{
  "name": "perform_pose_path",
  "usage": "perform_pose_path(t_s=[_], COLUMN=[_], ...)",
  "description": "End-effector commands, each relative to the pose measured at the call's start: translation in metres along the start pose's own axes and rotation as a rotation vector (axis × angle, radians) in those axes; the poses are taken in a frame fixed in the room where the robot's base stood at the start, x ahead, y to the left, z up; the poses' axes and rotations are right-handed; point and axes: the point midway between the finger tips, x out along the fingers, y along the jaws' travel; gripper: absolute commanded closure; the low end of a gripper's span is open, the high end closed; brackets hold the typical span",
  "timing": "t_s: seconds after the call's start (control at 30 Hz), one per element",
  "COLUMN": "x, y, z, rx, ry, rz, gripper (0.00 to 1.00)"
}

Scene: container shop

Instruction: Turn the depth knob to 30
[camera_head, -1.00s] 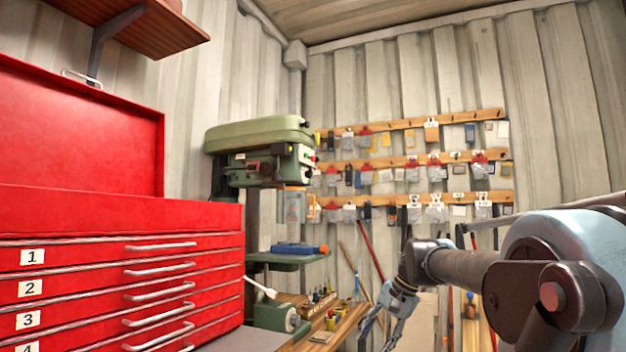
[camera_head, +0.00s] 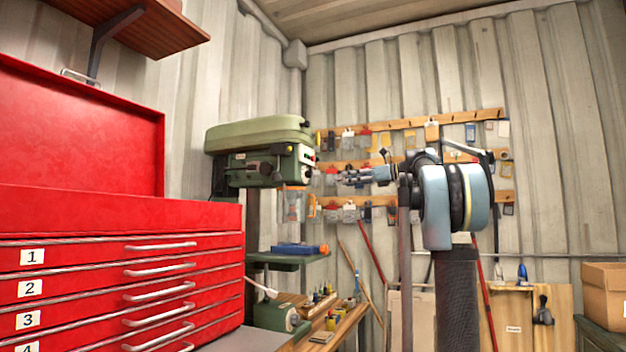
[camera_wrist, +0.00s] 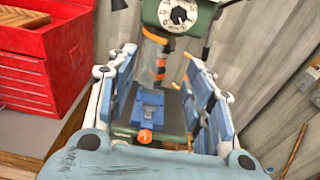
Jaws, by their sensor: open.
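The green drill press (camera_head: 262,155) stands at the back left, behind the red tool chest. In the wrist view its front face shows a white round dial with black marks, the depth knob (camera_wrist: 179,15), at the top centre. The dial's numbers are too small to read. My gripper (camera_head: 345,177) is raised to the right of the drill press head and points left toward it, apart from it. In the wrist view my gripper (camera_wrist: 158,75) is open and empty, its blue fingers spread, with the knob beyond the fingertips.
The red tool chest (camera_head: 100,220) with numbered drawers fills the left. The drill press table (camera_head: 285,260) carries a blue vise (camera_head: 296,249). Wooden racks (camera_head: 410,121) with hanging packets line the back wall. A cardboard box (camera_head: 604,290) sits at the right.

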Motion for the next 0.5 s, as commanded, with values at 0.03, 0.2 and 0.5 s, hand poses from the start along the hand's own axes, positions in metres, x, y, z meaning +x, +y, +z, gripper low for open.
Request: perform_pose_path(t_s=[0.03, 0.2, 0.5], x=[-0.002, -0.004, 0.026], y=[-0.01, -0.024, -0.025], z=[0.011, 0.03, 0.035], rx=[0.032, 0.099, 0.108], ry=[-0.026, -0.08, -0.087], rz=[-0.003, -0.005, -0.003], gripper=[0.53, 0.53, 0.53])
